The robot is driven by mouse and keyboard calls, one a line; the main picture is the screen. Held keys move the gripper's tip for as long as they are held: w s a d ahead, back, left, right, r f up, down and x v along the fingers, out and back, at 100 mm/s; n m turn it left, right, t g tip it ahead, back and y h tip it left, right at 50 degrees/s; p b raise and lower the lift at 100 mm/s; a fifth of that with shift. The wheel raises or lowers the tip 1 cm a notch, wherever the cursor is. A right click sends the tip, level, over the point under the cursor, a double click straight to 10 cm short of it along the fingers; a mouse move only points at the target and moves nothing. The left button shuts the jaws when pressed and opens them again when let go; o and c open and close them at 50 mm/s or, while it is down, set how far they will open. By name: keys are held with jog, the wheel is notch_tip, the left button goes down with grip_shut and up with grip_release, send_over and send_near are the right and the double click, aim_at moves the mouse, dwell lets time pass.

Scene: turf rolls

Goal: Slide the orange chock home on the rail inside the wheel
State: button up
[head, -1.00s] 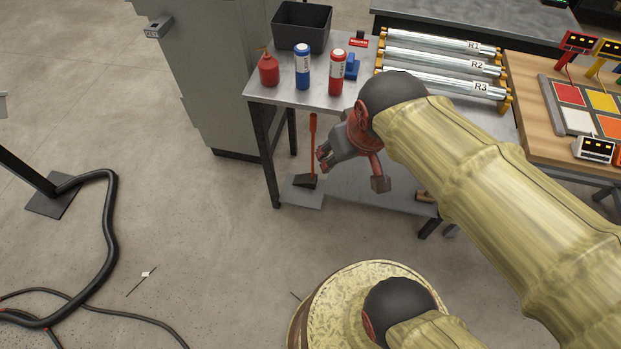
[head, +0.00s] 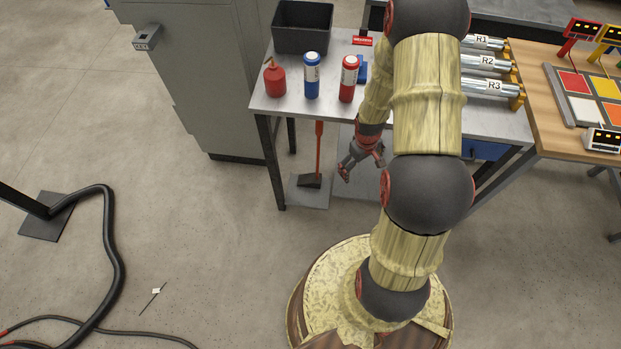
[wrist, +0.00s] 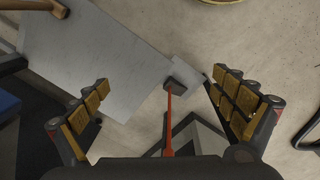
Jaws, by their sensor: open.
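My gripper (head: 362,172) hangs open and empty in front of the metal workbench, below its top, at the right of an upright orange-red handle (head: 319,148) with a dark foot (head: 310,182). In the wrist view my open gripper (wrist: 160,78) has its fingers spread; the handle (wrist: 170,125) and dark foot (wrist: 176,84) show between them, farther off. Metal rolls R1 (head: 482,43), R2 (head: 488,63) and R3 (head: 488,86) lie on the bench, with orange end pieces (head: 517,101) at their right. My arm hides their left ends. I cannot pick out a wheel, rail or separate chock.
The bench (head: 285,98) holds a black bin (head: 302,28), a red bottle (head: 275,80), and blue (head: 312,78) and red (head: 348,80) cylinders. A grey cabinet (head: 200,90) stands left. A wooden table (head: 545,125) adjoins right. A black hose (head: 112,240) lies on otherwise mostly open floor.

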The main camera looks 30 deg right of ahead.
notch_tip(320, 180, down, 5)
jog(key=w+d+n+t, duration=0.1)
jog(key=n+t+y, duration=0.2)
jog(key=n+t, duration=1.5)
send_near(318, 130)
jog(key=w, duration=0.1)
jog(key=shift+w+a+b, duration=0.2)
jog(key=shift+w+b, duration=0.45)
jog(key=shift+w, duration=3)
jog(key=shift+r, duration=0.1)
jog(key=shift+c, duration=0.9)
jog(key=c, duration=1.9)
jog(key=shift+c, duration=0.4)
